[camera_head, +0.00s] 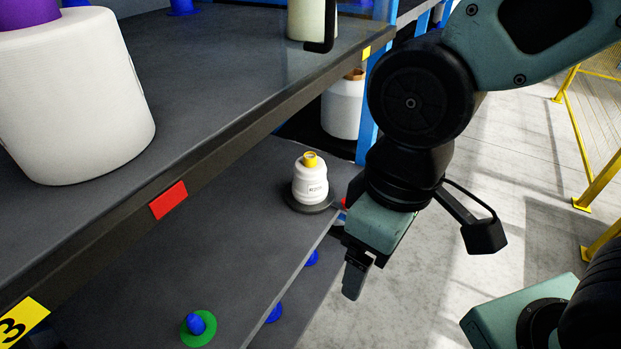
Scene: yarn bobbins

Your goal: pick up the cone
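The cone (310,185) is a small white yarn bobbin with a yellow top and a printed label. It stands upright on a dark round base on the grey lower shelf (225,255), near the shelf's right edge. My gripper (353,284) is to the right of the cone and lower in the picture, past the shelf edge, pointing down. It looks apart from the cone. Only one dark finger shows clearly, so its opening cannot be made out.
An upper shelf (190,80) overhangs at the left, bearing a large white bobbin (75,95). A blue peg on a green disc (198,327) stands at the front of the lower shelf. A blue post (367,125) rises behind. Open floor (490,230) lies to the right.

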